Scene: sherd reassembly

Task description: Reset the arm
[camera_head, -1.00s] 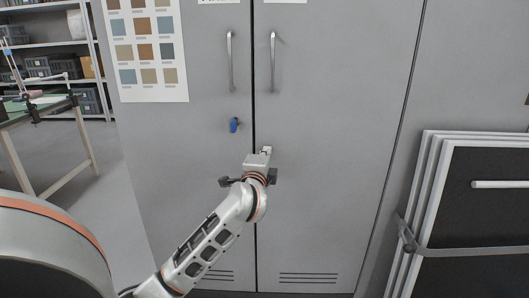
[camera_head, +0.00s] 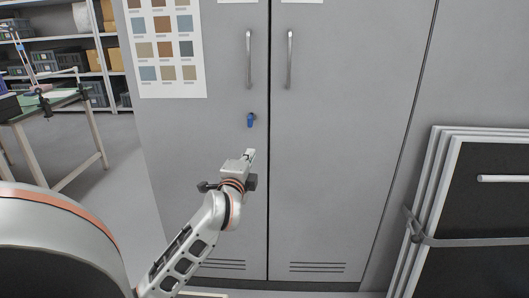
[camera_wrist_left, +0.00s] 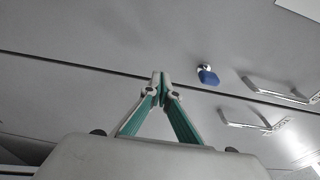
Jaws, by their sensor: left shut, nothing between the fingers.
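My left gripper (camera_head: 250,155) is in front of the left door of a grey cabinet (camera_head: 330,180), below a blue key or tag (camera_head: 251,120) at the lock. In the left wrist view the gripper's green-lined fingers (camera_wrist_left: 160,78) meet at their tips, shut and empty. The blue piece (camera_wrist_left: 207,75) shows to the right of the fingertips there, apart from them. My left arm comes in from the lower left of the head view. My right gripper is not in view.
Two upright door handles (camera_head: 249,60) are above the lock, and both doors are closed. Framed dark panels (camera_head: 480,200) lean at the right, with a strap across them. A work table (camera_head: 50,120) and shelves (camera_head: 60,50) stand at the far left. Open floor lies between.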

